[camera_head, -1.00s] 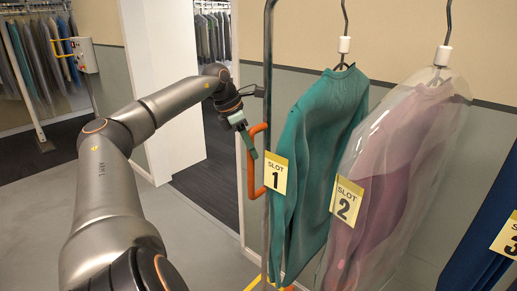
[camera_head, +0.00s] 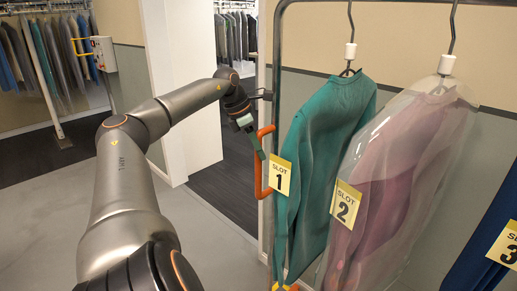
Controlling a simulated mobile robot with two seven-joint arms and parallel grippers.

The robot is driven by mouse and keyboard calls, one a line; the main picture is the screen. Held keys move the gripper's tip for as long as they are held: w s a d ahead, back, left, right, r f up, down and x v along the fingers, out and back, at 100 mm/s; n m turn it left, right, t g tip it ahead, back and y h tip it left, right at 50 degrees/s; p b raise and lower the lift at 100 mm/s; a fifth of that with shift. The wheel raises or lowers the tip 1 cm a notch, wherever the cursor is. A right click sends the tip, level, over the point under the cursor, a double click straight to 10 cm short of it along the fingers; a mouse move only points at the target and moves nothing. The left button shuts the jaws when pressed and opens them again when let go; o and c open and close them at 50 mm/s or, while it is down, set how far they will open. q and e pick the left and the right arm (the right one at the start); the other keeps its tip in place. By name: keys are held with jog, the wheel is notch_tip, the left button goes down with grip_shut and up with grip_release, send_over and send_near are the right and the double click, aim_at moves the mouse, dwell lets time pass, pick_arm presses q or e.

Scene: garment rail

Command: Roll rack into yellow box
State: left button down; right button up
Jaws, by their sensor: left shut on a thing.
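The garment rack (camera_head: 277,70) stands at the right, with a grey upright post and an orange handle (camera_head: 258,172) on its left side. A teal sweater (camera_head: 325,150) with a yellow slot 1 tag and a pink garment (camera_head: 395,180) in a clear cover with a slot 2 tag hang on it. My left gripper (camera_head: 256,143) is shut on the orange handle, beside the post. A bit of yellow (camera_head: 277,286) shows low at the post's foot; I cannot tell whether it is the yellow box. My right gripper is not in view.
A dark blue garment (camera_head: 487,240) with a slot 3 tag hangs at the right edge. A doorway with dark floor (camera_head: 228,185) opens behind my left arm. A wall box (camera_head: 103,52) and more clothes (camera_head: 40,60) are at the far left. Grey floor (camera_head: 45,215) at left is clear.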

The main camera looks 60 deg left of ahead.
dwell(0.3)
pick_arm(q)
jog(key=c, duration=0.7)
grip_release()
jog(key=p+v, duration=0.1)
jog(key=v, duration=1.1)
jog(key=shift+a+r, duration=0.1)
jog(key=shift+r, duration=0.15)
jog(key=shift+s, duration=0.15)
